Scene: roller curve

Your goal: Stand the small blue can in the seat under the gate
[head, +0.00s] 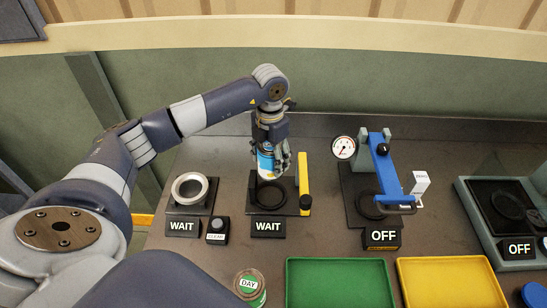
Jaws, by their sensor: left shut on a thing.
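My left gripper (273,150) is shut on a small blue can (265,164) with a white band. It holds the can upright over the middle black station plate (262,204), which has a dark round seat. The can's lower end is close above the seat or at it; I cannot tell if they touch. The fingers hide part of the can. A yellow bar (303,178), which may be the gate, stands upright at the right edge of this plate, clear of the seat. A sign (268,228) in front reads WAIT. My right gripper is not in view.
Left is a station with a metal ring (190,188) and a small button box (216,230). Right is a blue lever press (384,165) with a gauge (343,147). In front are a DAY can (250,285), a green tray (340,285) and a yellow tray (450,285).

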